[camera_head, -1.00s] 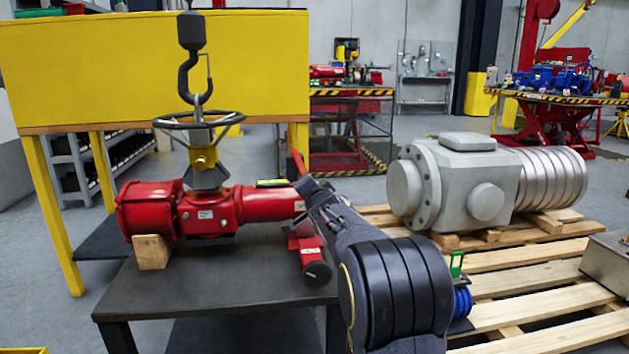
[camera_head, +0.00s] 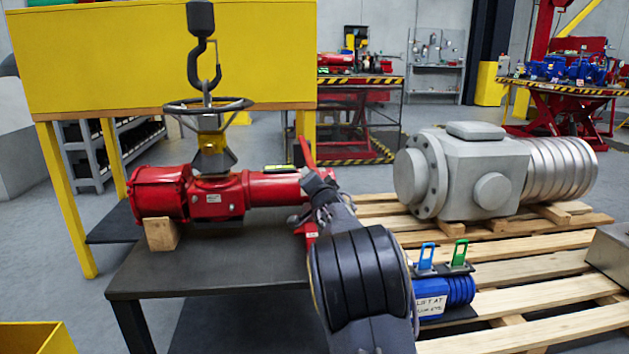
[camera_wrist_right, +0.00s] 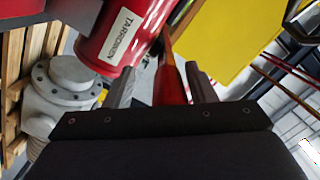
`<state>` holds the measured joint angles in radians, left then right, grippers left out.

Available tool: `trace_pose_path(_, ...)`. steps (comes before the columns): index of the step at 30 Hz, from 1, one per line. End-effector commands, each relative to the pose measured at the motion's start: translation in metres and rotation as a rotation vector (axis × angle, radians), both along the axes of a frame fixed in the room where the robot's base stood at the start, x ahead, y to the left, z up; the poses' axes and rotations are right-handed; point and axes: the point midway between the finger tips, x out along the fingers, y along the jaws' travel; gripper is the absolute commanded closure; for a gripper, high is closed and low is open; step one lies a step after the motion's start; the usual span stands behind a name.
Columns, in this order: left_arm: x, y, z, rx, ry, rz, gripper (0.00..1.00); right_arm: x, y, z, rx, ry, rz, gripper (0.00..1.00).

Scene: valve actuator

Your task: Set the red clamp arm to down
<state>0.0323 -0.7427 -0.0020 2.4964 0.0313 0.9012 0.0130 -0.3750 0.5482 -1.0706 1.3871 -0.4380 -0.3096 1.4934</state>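The red clamp arm (camera_head: 303,153) rises at a tilt at the right end of the red valve actuator (camera_head: 215,197), on the dark table. My right gripper (camera_head: 318,184) is at this end, partly hidden by my own arm. In the right wrist view, a red bar (camera_wrist_right: 170,85), apparently the clamp arm, lies between the two fingers of my right gripper (camera_wrist_right: 162,82). Gaps show on both sides, so the gripper is open around it and not visibly closed on it. The lower part of the clamp is hidden behind my arm. My left gripper is not in view.
A crane hook (camera_head: 197,60) hangs over the actuator's handwheel (camera_head: 210,105). A grey valve body (camera_head: 480,175) lies on the wooden pallet (camera_head: 530,265) at right. A blue item with tags (camera_head: 445,290) is beside my right arm. The table's front left (camera_head: 220,270) is clear.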

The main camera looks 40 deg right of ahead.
Motion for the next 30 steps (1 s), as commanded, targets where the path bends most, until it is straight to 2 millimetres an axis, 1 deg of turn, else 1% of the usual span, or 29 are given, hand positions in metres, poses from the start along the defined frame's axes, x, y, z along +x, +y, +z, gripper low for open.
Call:
trace_pose_path(7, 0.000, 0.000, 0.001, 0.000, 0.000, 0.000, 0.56, -0.001, 0.000, 0.004, 0.000, -0.007, 0.001, 0.50)
trace_pose_path(10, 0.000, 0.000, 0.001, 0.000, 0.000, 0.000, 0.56, -0.006, 0.003, 0.005, 0.002, -0.008, 0.003, 0.50)
trace_pose_path(14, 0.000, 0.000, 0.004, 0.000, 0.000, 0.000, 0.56, -0.023, 0.012, 0.006, 0.004, -0.008, 0.003, 0.50)
trace_pose_path(18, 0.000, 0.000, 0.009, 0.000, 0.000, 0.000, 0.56, -0.045, 0.022, 0.007, 0.005, -0.008, 0.003, 0.50)
trace_pose_path(21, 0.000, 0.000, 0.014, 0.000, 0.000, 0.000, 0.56, -0.057, 0.028, 0.008, 0.004, -0.007, 0.003, 0.50)
trace_pose_path(25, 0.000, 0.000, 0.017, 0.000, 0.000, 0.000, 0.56, -0.067, 0.032, 0.007, 0.002, -0.006, 0.002, 0.50)
trace_pose_path(30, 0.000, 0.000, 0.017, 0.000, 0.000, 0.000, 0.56, -0.071, 0.033, 0.005, 0.000, -0.004, 0.000, 0.50)
